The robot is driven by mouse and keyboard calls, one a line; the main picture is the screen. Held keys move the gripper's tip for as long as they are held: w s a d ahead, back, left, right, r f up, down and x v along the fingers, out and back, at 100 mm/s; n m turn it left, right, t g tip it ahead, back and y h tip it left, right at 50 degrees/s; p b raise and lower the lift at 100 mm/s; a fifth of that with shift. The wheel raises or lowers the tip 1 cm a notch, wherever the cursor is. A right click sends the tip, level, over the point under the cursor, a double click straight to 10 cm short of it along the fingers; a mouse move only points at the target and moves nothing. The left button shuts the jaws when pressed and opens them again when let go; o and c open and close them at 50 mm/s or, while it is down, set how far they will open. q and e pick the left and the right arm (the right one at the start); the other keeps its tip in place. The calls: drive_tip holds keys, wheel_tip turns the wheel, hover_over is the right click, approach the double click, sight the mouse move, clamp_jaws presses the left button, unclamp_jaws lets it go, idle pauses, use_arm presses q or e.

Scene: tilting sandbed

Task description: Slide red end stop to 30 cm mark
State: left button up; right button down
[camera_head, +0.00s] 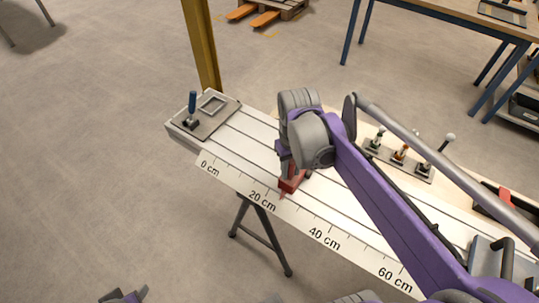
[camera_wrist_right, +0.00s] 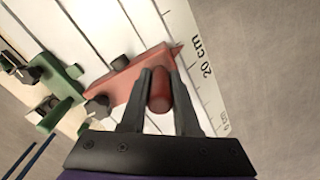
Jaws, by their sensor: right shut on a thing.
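The red end stop (camera_head: 292,183) sits across the slotted white bed beside the scale strip (camera_head: 310,228). Its pointer lies near the 20 cm label, slightly towards the 40 cm side. My right gripper (camera_head: 286,168) is over the stop, partly hidden behind its own wrist. In the right wrist view the red stop (camera_wrist_right: 125,82) has a rounded red handle, and the right gripper (camera_wrist_right: 160,80) is shut on it. The 20 cm label (camera_wrist_right: 195,58) is beside the pointer. A part that looks like my left gripper (camera_head: 125,296) just shows at the bottom edge.
A plate with a blue-handled part (camera_head: 192,105) sits at the bed's left end. Several clamps (camera_head: 400,155) stand on a plate behind my right arm. A green part (camera_wrist_right: 55,92) lies near the red stop in the wrist view. The scale strip is clear towards 60 cm.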

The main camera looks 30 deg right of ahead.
drive_tip(key=s, duration=0.1)
drive_tip(key=s+d, duration=0.1)
drive_tip(key=s, duration=0.1)
drive_tip(key=s+d, duration=0.1)
drive_tip(key=s, duration=0.1)
drive_tip(key=shift+s+d+p, duration=0.1)
drive_tip(key=shift+s+p, duration=0.05)
drive_tip(key=shift+p, duration=0.15)
drive_tip(key=c, duration=0.7)
unclamp_jaws()
drive_tip(key=shift+o, duration=0.2)
drive_tip(key=shift+r, duration=0.1)
wheel_tip(320, 180, up, 11)
drive_tip(key=shift+p, duration=0.45)
drive_tip(key=shift+f, duration=0.2)
